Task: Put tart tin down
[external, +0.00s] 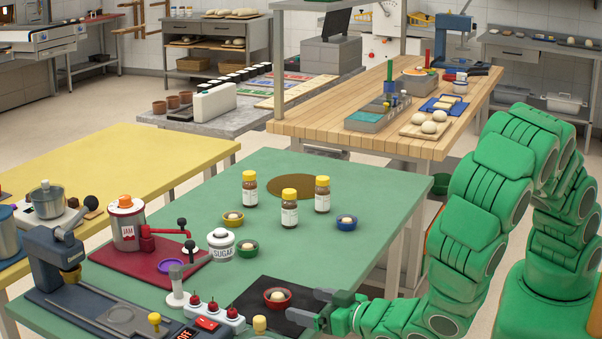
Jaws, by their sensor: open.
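A red tart tin (277,299) with a pale filling sits upright on a black mat (250,288) near the front edge of the green table. My gripper (308,307) is open just to the right of this tin, with its fingers pointing left towards it. A gap shows between the fingertips and the tin, and nothing is visible between the fingers. Three similar small tins stand farther back: a yellow one (233,219), a green one (247,250) and a blue one (347,224).
Several brown bottles with yellow caps (289,210) stand mid-table beside a brown round patch (290,187). A sugar jar (221,246), a jam dispenser (126,224) and a button box (208,315) stand left of the mat. The table's back right is clear.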

